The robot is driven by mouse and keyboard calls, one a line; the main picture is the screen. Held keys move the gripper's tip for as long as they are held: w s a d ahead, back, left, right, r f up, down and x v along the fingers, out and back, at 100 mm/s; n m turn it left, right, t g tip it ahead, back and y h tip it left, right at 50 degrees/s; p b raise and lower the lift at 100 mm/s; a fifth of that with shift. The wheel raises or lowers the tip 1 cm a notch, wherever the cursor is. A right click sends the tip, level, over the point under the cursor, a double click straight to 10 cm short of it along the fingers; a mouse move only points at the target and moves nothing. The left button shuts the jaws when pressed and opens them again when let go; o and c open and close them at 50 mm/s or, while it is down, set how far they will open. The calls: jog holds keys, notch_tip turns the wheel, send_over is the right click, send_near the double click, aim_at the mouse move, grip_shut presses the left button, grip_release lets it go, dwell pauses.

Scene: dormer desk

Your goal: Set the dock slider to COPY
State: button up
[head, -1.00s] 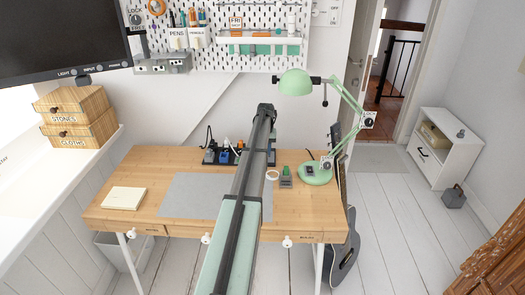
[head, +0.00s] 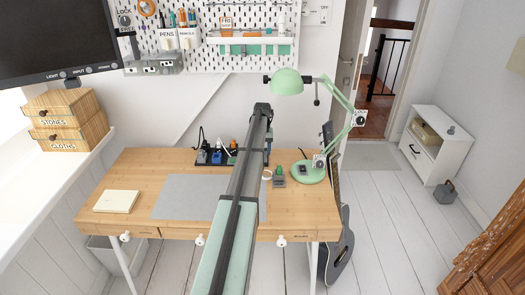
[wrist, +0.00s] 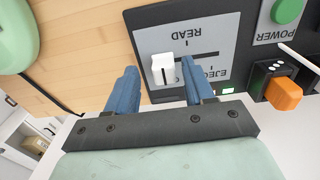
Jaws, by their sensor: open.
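The dock slider's white knob (wrist: 163,70) sits on a grey panel (wrist: 150,38) in the wrist view, at the left end of the visible part of a dark slot (wrist: 205,54). The panel carries upside-down READ and EJECT labels, the latter partly covered by a finger; I see no COPY label. My gripper (wrist: 159,66) is open, its blue fingers on either side of the knob. The left finger stands apart from it, and the right one also looks apart. Contact and finger depth cannot be told.
A green POWER button (wrist: 287,11) and an orange switch (wrist: 283,94) lie right of the panel in the wrist view. In the head view, a green lamp (head: 308,172) stands right of my arm.

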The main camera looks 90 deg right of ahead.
notch_tip(320, 180, up, 12)
dwell(0.5)
jog(key=shift+f, duration=0.1)
dwell(0.4)
